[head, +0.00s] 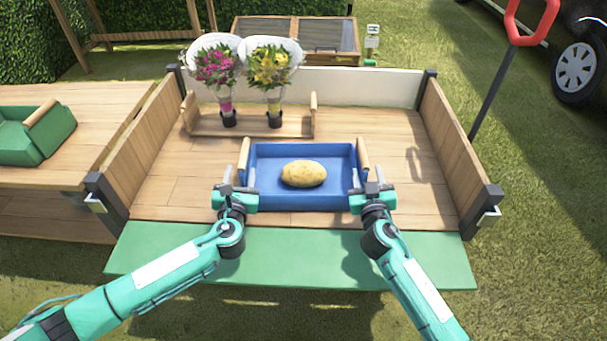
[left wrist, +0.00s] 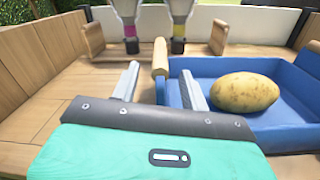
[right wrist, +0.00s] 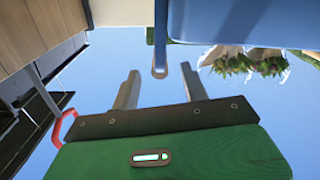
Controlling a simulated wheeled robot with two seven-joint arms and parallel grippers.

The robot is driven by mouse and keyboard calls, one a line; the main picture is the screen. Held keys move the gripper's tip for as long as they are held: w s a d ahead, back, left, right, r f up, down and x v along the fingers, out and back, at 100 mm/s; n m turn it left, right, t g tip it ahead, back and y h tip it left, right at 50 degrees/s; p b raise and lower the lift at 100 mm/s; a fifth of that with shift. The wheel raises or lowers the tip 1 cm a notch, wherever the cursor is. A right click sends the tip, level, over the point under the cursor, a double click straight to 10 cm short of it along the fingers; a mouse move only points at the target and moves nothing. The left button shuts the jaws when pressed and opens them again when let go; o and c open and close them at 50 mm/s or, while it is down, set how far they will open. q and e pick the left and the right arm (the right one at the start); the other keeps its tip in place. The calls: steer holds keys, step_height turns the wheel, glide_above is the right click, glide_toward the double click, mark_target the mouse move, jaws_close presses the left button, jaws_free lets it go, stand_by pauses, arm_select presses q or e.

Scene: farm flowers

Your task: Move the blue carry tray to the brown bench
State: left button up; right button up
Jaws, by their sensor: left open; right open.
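The blue carry tray (head: 300,198) sits on the wooden cart bed with a potato (head: 304,173) in it. It has a light wooden handle at each end. My left gripper (head: 235,187) is open at the tray's left handle (head: 244,160). In the left wrist view that handle (left wrist: 160,58) shows between and beyond the fingers (left wrist: 160,85). My right gripper (head: 371,187) is open at the right handle (head: 362,157). In the right wrist view the tray's blue handle arm (right wrist: 160,45) lies between its fingers (right wrist: 158,88). A brown wooden bench (head: 100,95) stands at the left.
A green tray (head: 38,135) sits on the bench. A wooden carrier (head: 200,123) with two bouquets stands behind the blue tray. Wooden side walls (head: 138,140) (head: 450,130) edge the cart; its green front flap (head: 290,255) is lowered. The cart bed's right side is clear.

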mark_target(243, 157)
arm_select(q)
steer(key=shift+w, duration=3)
arm_select(e)
steer(key=shift+w, duration=3)
arm_select(q)
steer(key=shift+c, duration=0.3)
arm_select(e)
steer(key=shift+c, duration=0.3)
arm_select(q)
jaws_close()
arm_select(e)
jaws_close()
arm_select(q)
steer(key=shift+r, duration=0.1)
arm_select(e)
steer(key=shift+r, duration=0.1)
